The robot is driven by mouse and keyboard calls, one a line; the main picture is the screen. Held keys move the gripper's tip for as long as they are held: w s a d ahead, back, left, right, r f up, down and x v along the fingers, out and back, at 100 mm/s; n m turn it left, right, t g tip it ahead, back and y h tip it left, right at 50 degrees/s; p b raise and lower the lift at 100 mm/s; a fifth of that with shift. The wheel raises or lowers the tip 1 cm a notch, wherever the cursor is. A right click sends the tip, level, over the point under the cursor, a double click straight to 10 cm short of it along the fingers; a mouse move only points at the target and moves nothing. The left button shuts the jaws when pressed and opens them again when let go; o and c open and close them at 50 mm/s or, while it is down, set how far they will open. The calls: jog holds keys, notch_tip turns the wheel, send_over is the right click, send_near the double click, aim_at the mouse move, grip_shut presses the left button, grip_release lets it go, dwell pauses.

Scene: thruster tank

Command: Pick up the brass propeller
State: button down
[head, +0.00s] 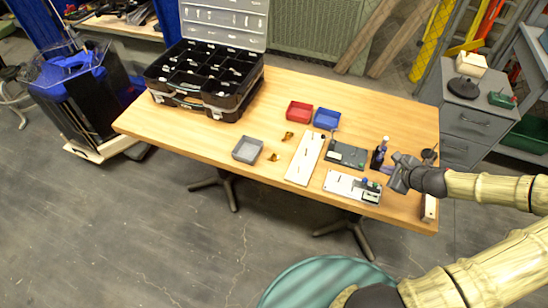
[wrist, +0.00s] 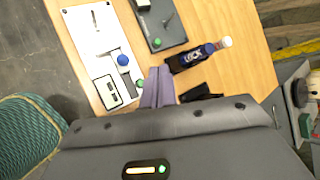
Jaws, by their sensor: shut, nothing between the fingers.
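Two small brass-coloured pieces lie on the wooden table: one (head: 288,136) just below the red bin, the other (head: 272,157) right of the grey tray. They are too small for me to tell which is the propeller, and neither shows in the wrist view. My gripper (head: 388,171) is over the table's right end, well to the right of both pieces. Its fingers (wrist: 157,72) are shut together and empty in the wrist view, close to a dark bottle (wrist: 192,58) with a white cap.
A white board (head: 305,159), a dark plate (head: 347,154) and a white panel with knobs (head: 352,187) lie between my gripper and the brass pieces. The front-left tabletop is clear.

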jog(key=s+a+r+n+g+h, duration=0.1)
jog(key=s+a+r+n+g, duration=0.4)
jog(key=a+n, duration=0.45)
jog(key=s+a+r+n+h, duration=0.1)
jog(key=s+a+r+n, duration=0.2)
jog(key=s+r+n, duration=0.3)
jog(key=s+a+r+n+h, duration=0.2)
jog(key=s+a+r+n, duration=0.1)
jog(key=s+r+n, duration=0.3)
notch_tip(320, 180, up, 2)
jog(key=shift+s+a+g, duration=0.3)
jog(key=shift+s, duration=0.05)
jog(key=c, duration=2.2)
grip_release()
